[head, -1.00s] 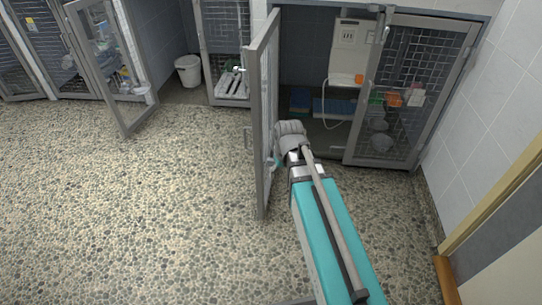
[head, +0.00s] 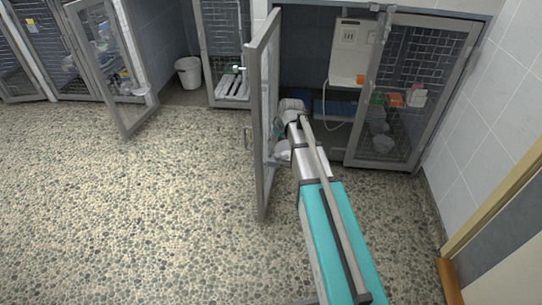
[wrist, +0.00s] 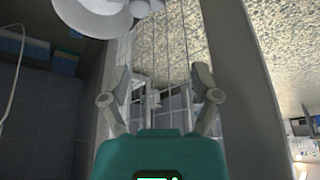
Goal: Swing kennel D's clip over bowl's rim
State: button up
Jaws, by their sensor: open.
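In the wrist view, a pale round bowl (wrist: 92,14) shows at the top left, cut off by the frame edge, beside a barred door. Small pale parts (wrist: 142,8) at its right edge may be the clip, but I cannot tell its position. My gripper (wrist: 161,80) is open and empty, below and to the right of the bowl, with door bars behind its fingers. In the head view, an open kennel door (head: 264,120) stands just left of my arm. My fingertips are not clear there. I see no letter marking kennel D.
A wire-mesh door (head: 405,95) stands to the right, with orange and green items and bowls (head: 380,145) behind it. A white panel (head: 349,50) with a hose is inside the kennel. A bucket (head: 188,72) stands farther left.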

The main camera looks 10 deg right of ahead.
aim_at(268, 159)
jog(key=shift+b+x, duration=6.25)
jog(key=shift+x, duration=0.6)
